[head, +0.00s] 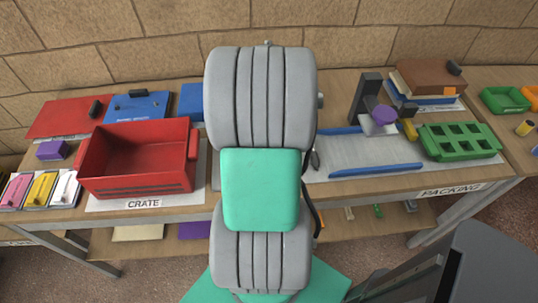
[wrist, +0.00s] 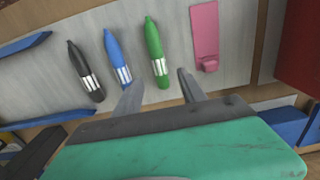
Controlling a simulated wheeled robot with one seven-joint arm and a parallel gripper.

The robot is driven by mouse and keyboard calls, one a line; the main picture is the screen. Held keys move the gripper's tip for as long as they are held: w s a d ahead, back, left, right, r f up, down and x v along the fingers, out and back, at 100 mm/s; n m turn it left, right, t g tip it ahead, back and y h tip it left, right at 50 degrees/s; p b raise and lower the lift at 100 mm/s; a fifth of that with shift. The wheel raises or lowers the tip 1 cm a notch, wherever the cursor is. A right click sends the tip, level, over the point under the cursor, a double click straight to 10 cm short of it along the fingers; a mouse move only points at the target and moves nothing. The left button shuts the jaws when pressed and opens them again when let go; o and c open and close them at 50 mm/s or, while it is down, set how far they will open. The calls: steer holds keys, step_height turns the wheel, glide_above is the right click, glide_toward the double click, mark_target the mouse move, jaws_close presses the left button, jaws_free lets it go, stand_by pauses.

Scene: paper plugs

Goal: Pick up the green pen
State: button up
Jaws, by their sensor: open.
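The green pen (wrist: 154,42) lies on a pale grey surface in the wrist view, with white bands near its lower end. My gripper (wrist: 159,80) is open and empty, with one finger on each side of the pen's lower, banded end. Whether the fingers are at the pen's height or above it, I cannot tell. A blue pen (wrist: 114,48) and a black pen (wrist: 82,65) lie to the left of the green one. In the head view my arm hides the green pen and my gripper.
A pink clip-like piece (wrist: 204,30) lies right of the green pen. A red crate (head: 140,180) stands left of my arm. Blue rails (head: 375,170) edge the pale mat to the right. A green tray (head: 460,141) and stacked books (head: 430,75) stand further right.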

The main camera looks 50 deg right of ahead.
step_height(320, 180, down, 5)
steer(key=shift+d+r, duration=0.1)
steer(key=shift+r, duration=0.05)
steer(key=shift+w, duration=0.1)
jaws_close()
stand_by(0.3)
